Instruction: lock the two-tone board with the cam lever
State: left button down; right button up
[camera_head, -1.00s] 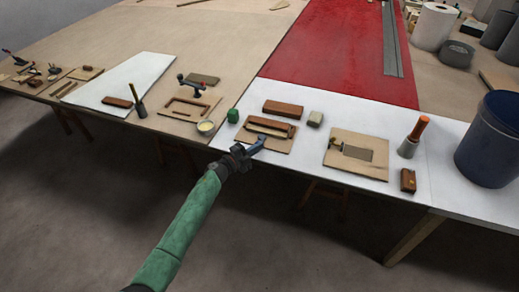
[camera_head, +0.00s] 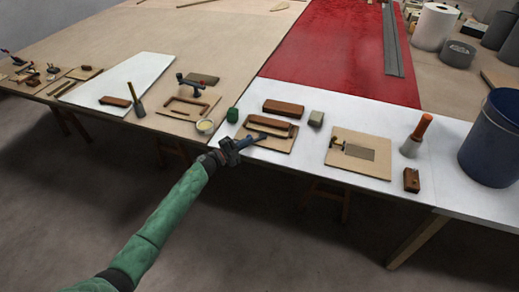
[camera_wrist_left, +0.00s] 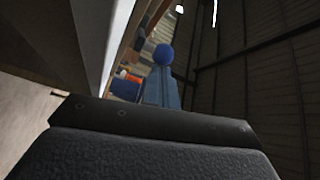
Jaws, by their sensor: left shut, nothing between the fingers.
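My left gripper (camera_head: 262,135) is shut and empty at the front edge of a tan base (camera_head: 281,145). On this base lies a long board (camera_head: 272,124), brown with a paler part. In the left wrist view the shut fingers (camera_wrist_left: 161,88) point away, with a blue round knob (camera_wrist_left: 163,55) at their tips. It looks like the end of a cam lever; I cannot tell whether they touch it. The gripper hides part of the base's front left, and the rest of the lever is not clear in the head view. My right gripper is not in view.
A red-brown block (camera_head: 284,107), a grey block (camera_head: 316,118) and a green block (camera_head: 233,115) stand around the base. Another tan base with a grey plate (camera_head: 360,152) is to the right.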

pick_arm(q)
jog(key=shift+w+a, duration=0.2)
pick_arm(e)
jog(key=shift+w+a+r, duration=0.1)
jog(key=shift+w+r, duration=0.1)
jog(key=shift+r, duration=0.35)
pick_arm(q)
jog(key=shift+s, duration=0.15)
